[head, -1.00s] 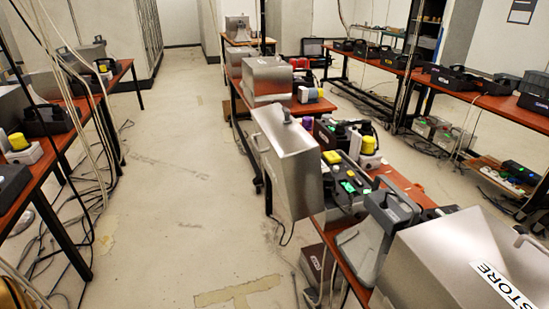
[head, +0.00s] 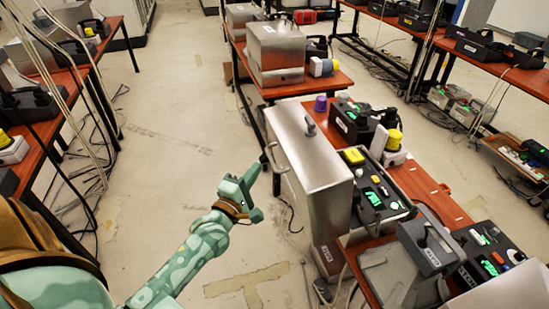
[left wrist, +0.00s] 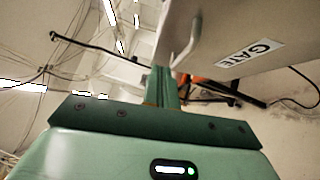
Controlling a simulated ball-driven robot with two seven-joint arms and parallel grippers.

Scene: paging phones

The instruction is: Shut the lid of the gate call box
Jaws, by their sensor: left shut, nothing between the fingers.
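The gate call box (head: 372,192) stands on the red table right of centre, with lit green displays and a yellow block on its panel. Its steel lid (head: 312,160) stands open, upright along the panel's left side. A bar handle (head: 275,157) is on the lid's outer face. In the left wrist view the lid (left wrist: 215,45) carries a GATE label (left wrist: 250,53), and the handle (left wrist: 185,38) shows just beyond my fingers. My left gripper (head: 252,176) is shut and empty, left of the lid near the handle; I cannot tell whether they touch. My right gripper is out of view.
A neighbouring grey-lidded device (head: 425,247) and another steel cover (head: 515,290) stand nearer on the right. A closed steel box (head: 276,50) stands on the table behind. Cables hang at the left. The floor (head: 180,130) between the tables is open.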

